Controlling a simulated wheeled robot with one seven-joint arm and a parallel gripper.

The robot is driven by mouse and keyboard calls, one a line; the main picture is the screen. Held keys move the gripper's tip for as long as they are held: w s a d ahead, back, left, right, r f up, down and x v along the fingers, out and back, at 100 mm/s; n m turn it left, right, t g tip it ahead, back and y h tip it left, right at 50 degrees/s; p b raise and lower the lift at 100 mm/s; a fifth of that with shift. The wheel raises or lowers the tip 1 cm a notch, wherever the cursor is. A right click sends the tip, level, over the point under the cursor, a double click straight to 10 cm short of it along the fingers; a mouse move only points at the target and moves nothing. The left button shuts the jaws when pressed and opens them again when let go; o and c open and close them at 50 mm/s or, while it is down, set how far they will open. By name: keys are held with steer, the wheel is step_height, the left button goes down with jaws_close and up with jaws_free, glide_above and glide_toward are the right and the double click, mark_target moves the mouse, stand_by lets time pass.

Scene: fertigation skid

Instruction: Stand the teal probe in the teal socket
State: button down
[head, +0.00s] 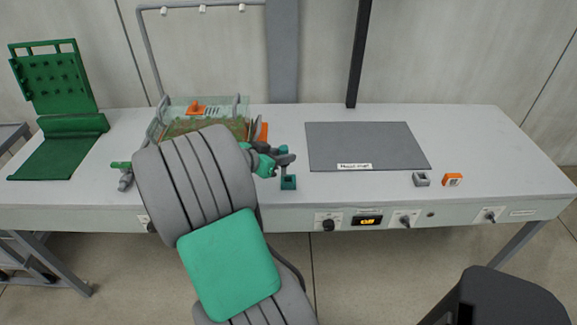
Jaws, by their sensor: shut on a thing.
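The teal socket (288,183) is a small square block near the front edge of the bench, left of the grey mat. My gripper (285,159) is just above it, pointing right, and is shut on the teal probe (284,149). Only small parts of the probe show, above and below the fingers. It looks roughly upright over the socket. I cannot tell whether its lower end is inside the socket or just above it. My arm covers the bench left of the gripper.
A grey socket (421,180) and an orange one (452,180) stand at the right front. The grey mat (365,143) is empty. A clear bin (176,104) is partly hidden behind my arm. A green rack (52,80) stands far left. Control knobs line the front edge.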

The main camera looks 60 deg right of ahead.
steer(key=shift+d+f, duration=0.55)
steer(key=shift+f, duration=0.6)
steer(key=shift+d+f, duration=0.5)
steer(key=shift+f, duration=0.65)
steer(key=shift+d+f, duration=0.55)
steer(key=shift+f, duration=0.6)
steer(key=shift+f, duration=0.1)
steer(key=shift+f, duration=0.15)
steer(key=c, duration=1.2)
jaws_free()
